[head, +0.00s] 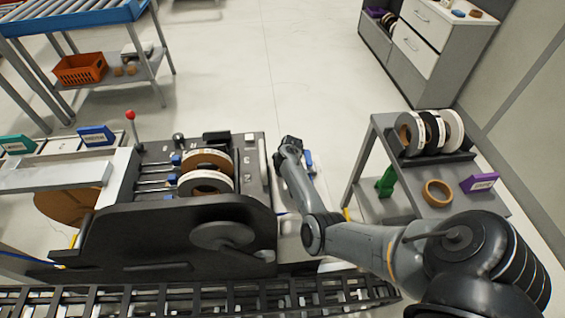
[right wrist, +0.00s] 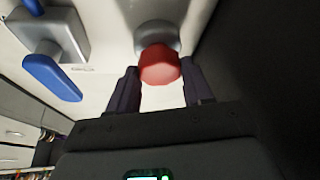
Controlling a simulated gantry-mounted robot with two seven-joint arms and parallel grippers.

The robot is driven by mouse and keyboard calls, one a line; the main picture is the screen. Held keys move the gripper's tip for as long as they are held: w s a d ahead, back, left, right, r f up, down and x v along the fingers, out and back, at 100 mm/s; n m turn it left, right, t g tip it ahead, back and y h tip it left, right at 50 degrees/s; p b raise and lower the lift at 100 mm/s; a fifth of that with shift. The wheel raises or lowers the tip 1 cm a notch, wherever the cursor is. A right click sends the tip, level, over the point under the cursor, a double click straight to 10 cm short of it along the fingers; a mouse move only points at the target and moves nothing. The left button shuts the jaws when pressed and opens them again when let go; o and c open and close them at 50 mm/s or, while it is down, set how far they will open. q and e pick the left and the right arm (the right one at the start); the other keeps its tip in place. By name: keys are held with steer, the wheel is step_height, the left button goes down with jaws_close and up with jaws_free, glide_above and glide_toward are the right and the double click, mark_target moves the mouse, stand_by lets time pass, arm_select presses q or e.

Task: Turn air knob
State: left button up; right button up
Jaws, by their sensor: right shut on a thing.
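A red faceted knob (right wrist: 158,66) sits on a round grey base (right wrist: 157,34) on a pale surface in the right wrist view. The fingers of my right gripper (right wrist: 163,86) stand on either side of the red knob and are shut on it. In the head view my right gripper (head: 289,142) is at the right side of the edge banding machine (head: 180,225), where the arm hides the knob. My left gripper is not in view.
A blue lever (right wrist: 52,78) on a grey block is left of the knob; its blue part also shows in the head view (head: 308,159). A grey cart (head: 385,205) with tape rolls stands to the right. Open floor (head: 300,70) lies beyond the machine.

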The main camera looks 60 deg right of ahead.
steer(key=o, duration=0.9)
steer(key=shift+o, duration=0.6)
steer(key=shift+s+a+r+p, duration=0.1)
steer(key=shift+s+r+p, duration=0.1)
steer(key=shift+r+p, duration=0.25)
steer(key=p+v, duration=0.3)
steer(key=v, duration=0.6)
steer(key=shift+r+p, duration=0.35)
steer(key=shift+p, duration=0.05)
steer(key=shift+s, duration=0.1)
